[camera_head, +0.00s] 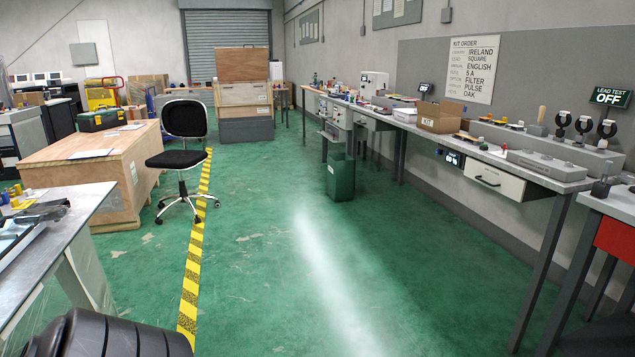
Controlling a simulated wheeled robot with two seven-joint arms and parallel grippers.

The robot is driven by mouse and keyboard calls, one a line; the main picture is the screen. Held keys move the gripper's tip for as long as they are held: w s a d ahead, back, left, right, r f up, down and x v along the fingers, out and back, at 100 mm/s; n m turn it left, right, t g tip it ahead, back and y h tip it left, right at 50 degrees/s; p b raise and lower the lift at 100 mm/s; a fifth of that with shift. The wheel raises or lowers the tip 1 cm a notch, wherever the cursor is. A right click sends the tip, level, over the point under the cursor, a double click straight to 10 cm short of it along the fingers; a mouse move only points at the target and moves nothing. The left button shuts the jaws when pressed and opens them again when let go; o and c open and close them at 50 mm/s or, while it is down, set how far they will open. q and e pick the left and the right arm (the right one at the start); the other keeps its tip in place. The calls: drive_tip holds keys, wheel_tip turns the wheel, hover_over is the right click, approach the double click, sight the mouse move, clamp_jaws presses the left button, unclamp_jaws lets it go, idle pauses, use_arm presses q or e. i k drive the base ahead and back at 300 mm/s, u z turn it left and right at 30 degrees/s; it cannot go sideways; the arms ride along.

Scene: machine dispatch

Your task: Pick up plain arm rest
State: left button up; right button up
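I cannot pick out a plain arm rest with certainty in the head view. The office chair (183,146) has a black seat and back on a wheeled base, and no arm rests show on it. Small items on the right workbench (408,125) are too small to name surely. A long grey block with a flat top (563,166) lies near that bench's close end. Neither of my grippers can be made out in this view.
A green bin (340,177) stands by the right bench. A cardboard box (438,117) sits on that bench. A metal-topped table (82,200) is close at left. The green floor between is clear.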

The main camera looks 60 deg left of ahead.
sight(38, 217)
drive_tip(key=u, duration=2.25)
drive_tip(key=i, duration=2.55)
drive_tip(key=u, duration=2.15)
